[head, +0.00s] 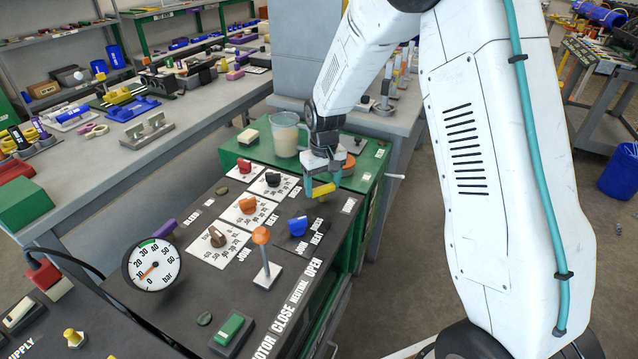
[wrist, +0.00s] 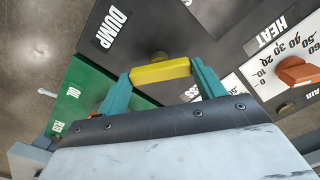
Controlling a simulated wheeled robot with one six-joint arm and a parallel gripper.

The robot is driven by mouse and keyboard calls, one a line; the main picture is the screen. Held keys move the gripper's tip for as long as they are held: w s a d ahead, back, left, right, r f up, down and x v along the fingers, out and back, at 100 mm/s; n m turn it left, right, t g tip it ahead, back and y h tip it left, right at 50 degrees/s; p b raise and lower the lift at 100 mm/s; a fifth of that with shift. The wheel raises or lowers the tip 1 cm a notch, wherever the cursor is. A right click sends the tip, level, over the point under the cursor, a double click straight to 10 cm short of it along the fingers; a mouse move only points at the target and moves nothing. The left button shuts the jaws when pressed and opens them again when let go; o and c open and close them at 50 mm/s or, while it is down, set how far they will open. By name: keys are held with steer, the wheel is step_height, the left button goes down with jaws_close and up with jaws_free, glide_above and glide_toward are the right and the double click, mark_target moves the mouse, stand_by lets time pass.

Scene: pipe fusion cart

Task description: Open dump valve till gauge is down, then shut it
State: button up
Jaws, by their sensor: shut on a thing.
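The dump valve has a yellow bar handle (head: 322,190) at the far right corner of the dark panel. My gripper (head: 321,183) reaches down over it. In the wrist view the yellow handle (wrist: 160,72) lies between the two teal fingers of my gripper (wrist: 161,75), with one finger at each end. The DUMP label (wrist: 112,27) is beside it. Whether the valve is open or shut I cannot tell from the handle. The pressure gauge (head: 153,265) stands at the panel's left edge, marked in bar. Its red needle appears to point near 10.
An orange-knobbed lever (head: 262,238) stands upright on the panel. Blue (head: 297,227), brown (head: 217,237) and red knobs sit close by. A clear beaker (head: 285,135) stands on the green cabinet (head: 366,165) behind my gripper.

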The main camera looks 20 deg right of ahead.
mark_target(322, 187)
steer(key=m, duration=0.4)
steer(key=shift+s+a+m, duration=0.1)
steer(key=shift+m, duration=2.5)
steer(key=o, duration=1)
steer(key=shift+a, duration=0.15)
steer(key=shift+d, duration=0.2)
steer(key=shift+r, duration=0.25)
step_height(322, 187, up, 7)
steer(key=shift+a+r, duration=0.1)
steer(key=shift+r, duration=0.1)
